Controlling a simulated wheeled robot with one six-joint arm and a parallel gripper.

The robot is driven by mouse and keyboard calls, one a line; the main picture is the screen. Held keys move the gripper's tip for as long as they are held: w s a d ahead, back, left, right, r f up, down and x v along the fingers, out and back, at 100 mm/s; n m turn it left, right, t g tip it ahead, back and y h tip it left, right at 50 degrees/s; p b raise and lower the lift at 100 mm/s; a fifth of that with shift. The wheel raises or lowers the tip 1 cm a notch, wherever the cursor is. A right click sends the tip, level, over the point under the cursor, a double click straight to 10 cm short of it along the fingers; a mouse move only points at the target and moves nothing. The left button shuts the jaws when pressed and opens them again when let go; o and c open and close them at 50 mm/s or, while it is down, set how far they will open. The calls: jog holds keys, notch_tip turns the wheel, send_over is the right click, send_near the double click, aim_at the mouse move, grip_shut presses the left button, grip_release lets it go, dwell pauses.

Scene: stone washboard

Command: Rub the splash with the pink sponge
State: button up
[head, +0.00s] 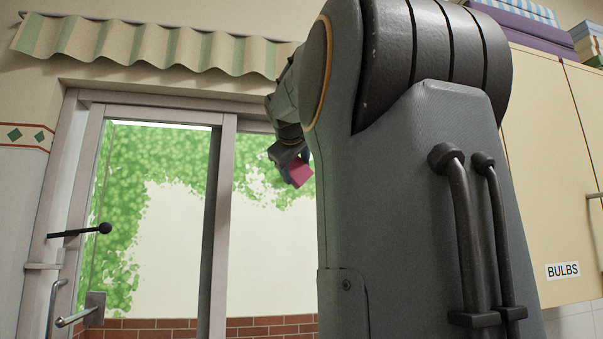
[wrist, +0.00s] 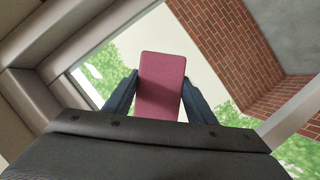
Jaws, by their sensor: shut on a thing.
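The pink sponge (wrist: 161,84) is a flat block held between the two dark fingers of my gripper (wrist: 159,98) in the wrist view. In the head view the sponge (head: 300,173) shows as a small pink block at the end of my gripper (head: 290,160), raised in front of the window. My gripper is shut on the sponge. No splash can be made out in either view. My own arm hides much of the middle and right of the head view. The stone washboard is not seen.
A framed window or glass door (head: 222,230) with a black handle (head: 104,228) stands at the left. A striped valance (head: 150,45) hangs above it. A cream cabinet labelled BULBS (head: 562,270) stands at the right, with folded cloths on top. A brick wall (wrist: 225,50) shows in the wrist view.

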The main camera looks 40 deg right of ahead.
jog(key=shift+w+a+b, duration=0.4)
jog(key=shift+w+a, duration=0.15)
jog(key=shift+a, duration=0.35)
jog(key=shift+w+a+b, duration=0.35)
jog(key=shift+w+a, duration=0.15)
jog(key=shift+a, duration=0.45)
jog(key=shift+w+a+b, duration=0.4)
jog(key=shift+w+a, duration=0.15)
jog(key=shift+a, duration=0.35)
jog(key=shift+s, duration=0.1)
jog(key=shift+s+a+b, duration=0.4)
jog(key=shift+s+a, duration=0.1)
jog(key=shift+s, duration=0.35)
jog(key=shift+s+a+b, duration=0.4)
jog(key=shift+s+a, duration=0.15)
jog(key=shift+s, duration=0.25)
jog(key=shift+s+a+b, duration=0.4)
jog(key=shift+s+a, duration=0.1)
jog(key=shift+s, duration=0.35)
jog(key=shift+s+a+f+b, duration=0.1)
jog(key=shift+s+a+b, duration=0.25)
jog(key=shift+s, duration=0.3)
jog(key=shift+s+a+b, duration=0.15)
jog(key=shift+s+a, duration=0.25)
jog(key=shift+s, duration=0.2)
